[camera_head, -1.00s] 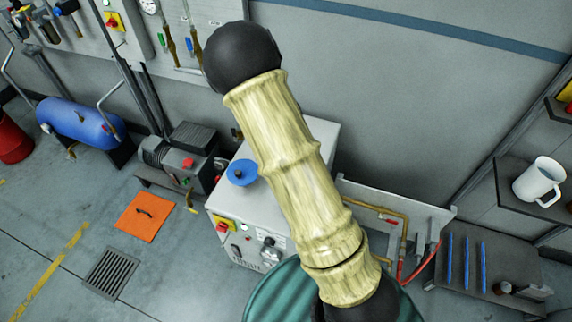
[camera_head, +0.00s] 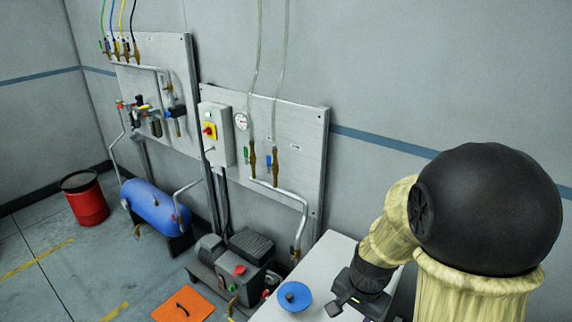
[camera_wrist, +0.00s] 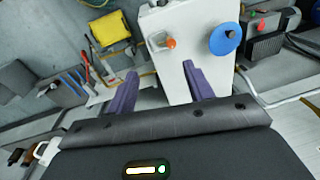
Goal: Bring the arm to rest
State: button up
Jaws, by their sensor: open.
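My arm is on the right side of the head view, folded, with a large black joint high and close to the camera. My gripper (camera_head: 345,299) hangs low beside it, over the white cabinet (camera_head: 325,266), partly hidden by my own arm. In the wrist view its two purple fingers (camera_wrist: 160,68) stand apart with nothing between them. Beyond the fingers the white cabinet (camera_wrist: 174,84) carries a blue round disc (camera_wrist: 224,38) and a small orange-tipped part (camera_wrist: 170,43). The gap between gripper and cabinet is hard to judge.
The blue disc (camera_head: 294,296) is left of my gripper. A pump (camera_head: 238,272), blue tank (camera_head: 155,205), red drum (camera_head: 87,201) and orange mat (camera_head: 184,305) lie farther left. Piped panels (camera_head: 285,150) cover the wall behind. A yellow object (camera_wrist: 107,28) shows in the wrist view.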

jog(key=s+r+n, duration=0.1)
jog(key=n, duration=0.1)
jog(key=s+r+n+t, duration=0.1)
jog(key=s+n, duration=0.1)
jog(key=n, duration=0.1)
jog(key=s+r+n, duration=0.1)
jog(key=n, duration=0.2)
jog(key=shift+s+d+r+h, duration=0.15)
jog(key=shift+d+r+h, duration=0.1)
jog(key=shift+r+h, duration=0.1)
jog(key=shift+c, duration=1.7)
